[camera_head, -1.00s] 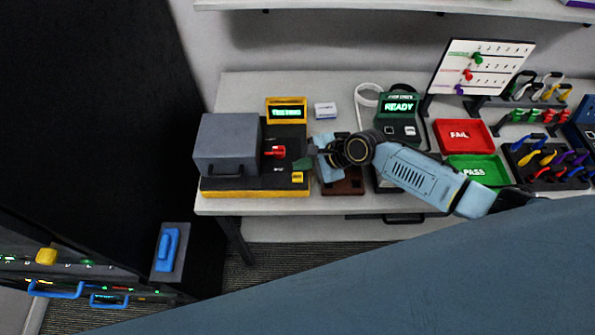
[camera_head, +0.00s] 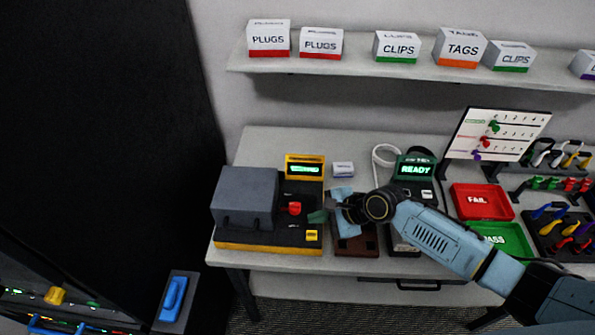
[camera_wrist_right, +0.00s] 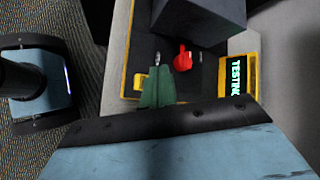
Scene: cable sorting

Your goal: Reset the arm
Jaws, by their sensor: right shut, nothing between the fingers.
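My right arm comes in from the lower right in the head view. Its gripper (camera_head: 318,216) is shut and empty, with green fingertips at the right side of the yellow and black test machine (camera_head: 262,247). In the right wrist view the closed green fingers (camera_wrist_right: 157,90) point over the machine's black top, beside a red knob (camera_wrist_right: 182,59) and a yellow button (camera_wrist_right: 138,82). The knob also shows in the head view (camera_head: 294,208). I cannot tell whether the fingertips touch the machine. My left gripper is not in view.
The machine has a grey box (camera_head: 246,192) on its left. A READY device (camera_head: 415,168), a red FAIL tray (camera_head: 482,201) and a green PASS tray (camera_head: 505,238) stand to the right. Label boxes (camera_head: 320,42) line the shelf above.

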